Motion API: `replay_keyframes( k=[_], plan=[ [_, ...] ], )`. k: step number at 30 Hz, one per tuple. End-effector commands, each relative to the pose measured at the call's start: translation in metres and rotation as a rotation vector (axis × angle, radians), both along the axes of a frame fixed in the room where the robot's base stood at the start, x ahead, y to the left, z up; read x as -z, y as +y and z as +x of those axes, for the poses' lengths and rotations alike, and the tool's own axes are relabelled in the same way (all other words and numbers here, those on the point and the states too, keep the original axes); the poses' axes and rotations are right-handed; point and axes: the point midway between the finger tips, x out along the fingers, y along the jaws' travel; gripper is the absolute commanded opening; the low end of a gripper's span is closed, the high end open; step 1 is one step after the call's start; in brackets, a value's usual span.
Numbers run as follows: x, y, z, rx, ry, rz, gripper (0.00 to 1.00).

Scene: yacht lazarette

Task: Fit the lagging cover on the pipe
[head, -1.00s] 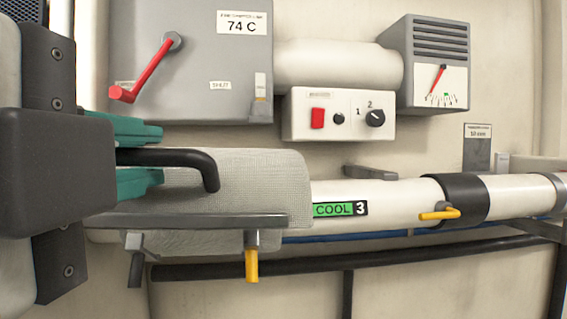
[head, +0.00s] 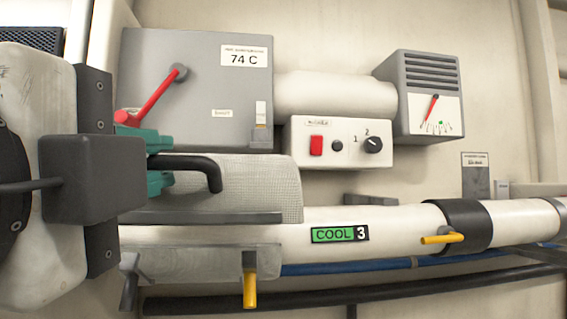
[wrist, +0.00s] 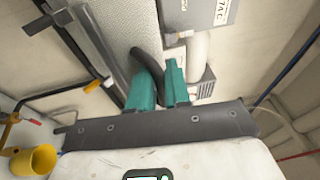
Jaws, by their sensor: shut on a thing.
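The lagging cover (head: 255,190) is a grey woven shell with a dark grey edge strip and a black bent handle (head: 205,163). My gripper (head: 160,163), with teal fingers, is shut on that handle; the wrist view also shows the fingers (wrist: 158,82) at the handle (wrist: 147,62). The white pipe (head: 400,224) carries a green "COOL 3" label (head: 340,234). The cover's upper half lies over the pipe's top at left. A lower grey half (head: 200,262) with a yellow toggle (head: 250,288) hangs below. Bare pipe shows between the two edges. The far side is hidden.
A grey box (head: 205,100) with a red lever and a white switch box (head: 337,143) stand above the pipe. A black band with a yellow lever (head: 440,239) is on the pipe at right. Blue and black lines (head: 380,294) run below.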

Motion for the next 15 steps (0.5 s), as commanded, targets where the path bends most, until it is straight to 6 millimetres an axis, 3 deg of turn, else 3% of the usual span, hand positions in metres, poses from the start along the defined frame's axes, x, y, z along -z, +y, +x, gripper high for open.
replay_keyframes(
  k=[15],
  plan=[
    [-0.002,0.007,0.030,0.000,-0.004,0.001,0.00]
  ],
)
